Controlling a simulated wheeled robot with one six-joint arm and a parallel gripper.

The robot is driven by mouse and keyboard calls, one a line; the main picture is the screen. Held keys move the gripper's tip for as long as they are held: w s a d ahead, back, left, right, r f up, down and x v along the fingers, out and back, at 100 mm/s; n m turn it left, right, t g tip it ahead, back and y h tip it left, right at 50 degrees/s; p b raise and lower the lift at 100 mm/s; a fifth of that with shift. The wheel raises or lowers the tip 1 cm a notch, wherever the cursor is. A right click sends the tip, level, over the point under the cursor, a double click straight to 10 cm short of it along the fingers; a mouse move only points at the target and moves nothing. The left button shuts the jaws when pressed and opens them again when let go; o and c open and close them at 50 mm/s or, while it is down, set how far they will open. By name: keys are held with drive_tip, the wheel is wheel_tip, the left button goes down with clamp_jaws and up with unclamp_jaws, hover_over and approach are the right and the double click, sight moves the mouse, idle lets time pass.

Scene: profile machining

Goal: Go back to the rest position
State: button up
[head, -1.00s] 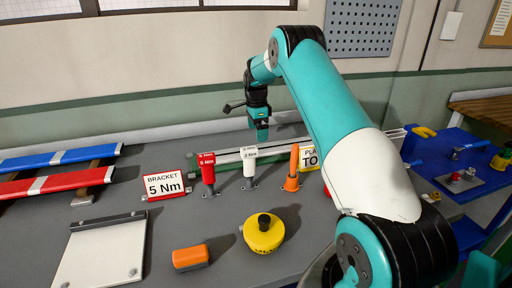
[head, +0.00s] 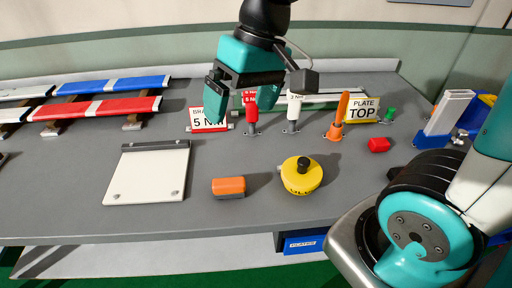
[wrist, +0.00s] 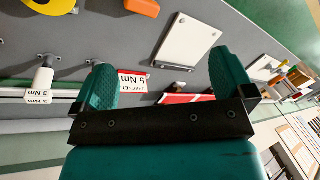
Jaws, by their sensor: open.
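My gripper (head: 241,98) is teal and black. In the head view it hangs in the air above the back of the grey bench (head: 130,222), in front of the red tool and the bracket sign. Its two fingers are spread apart with nothing between them. In the wrist view the open fingers (wrist: 160,85) show too, with the bracket sign (wrist: 133,81) beyond the left finger and the white plate (wrist: 187,42) further off. The gripper hides part of the bracket sign and the red tool (head: 252,128) in the head view.
A white tool (head: 293,112), an orange tool (head: 336,120) and a plate sign (head: 362,110) stand at the back. A yellow round object (head: 300,178) and an orange block (head: 228,187) lie in front. Red and blue rails (head: 103,108) are at left. The bench's front left is clear.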

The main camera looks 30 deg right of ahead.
drive_tip(key=s+a+f+n+y, duration=0.1)
drive_tip(key=s+a+n, duration=0.2)
drive_tip(key=s, duration=0.6)
drive_tip(key=shift+s+a+f+n+g, duration=0.15)
drive_tip(key=shift+s+a+n+g, duration=0.2)
drive_tip(key=shift+n, duration=0.65)
